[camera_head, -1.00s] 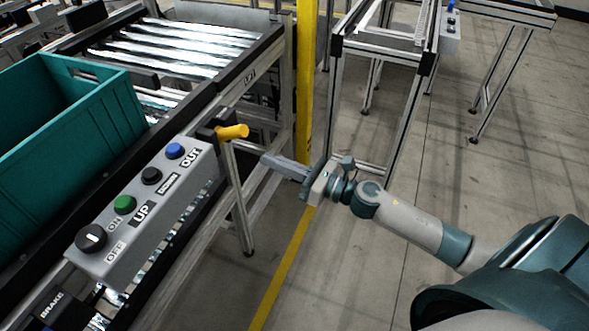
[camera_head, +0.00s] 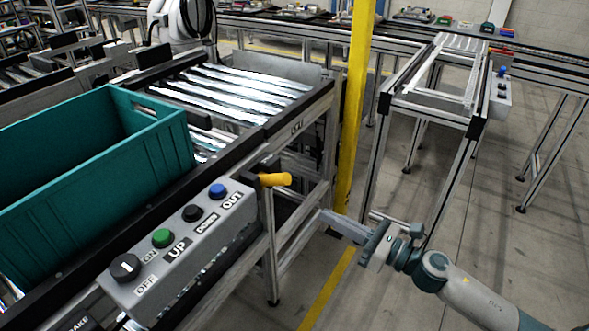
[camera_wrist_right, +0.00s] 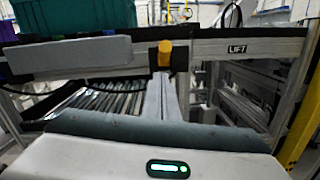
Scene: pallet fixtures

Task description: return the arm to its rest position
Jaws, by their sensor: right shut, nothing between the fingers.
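My right arm comes in from the lower right in the head view. Its gripper (camera_head: 345,226) is shut and empty, in the air right of the conveyor's frame and below the yellow handle (camera_head: 275,180). In the right wrist view the shut fingers (camera_wrist_right: 162,100) point ahead toward the conveyor frame, with the yellow handle (camera_wrist_right: 165,53) just beyond their tips in the picture. I cannot tell the gap to the frame exactly, but I see no contact. My left gripper is not in view.
A grey button box (camera_head: 180,245) and a teal crate (camera_head: 95,180) are on the roller conveyor (camera_head: 235,85) at left. A yellow post (camera_head: 354,100) rises behind the gripper. An aluminium frame (camera_head: 425,110) stands farther back. Floor (camera_head: 500,255) at right is clear.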

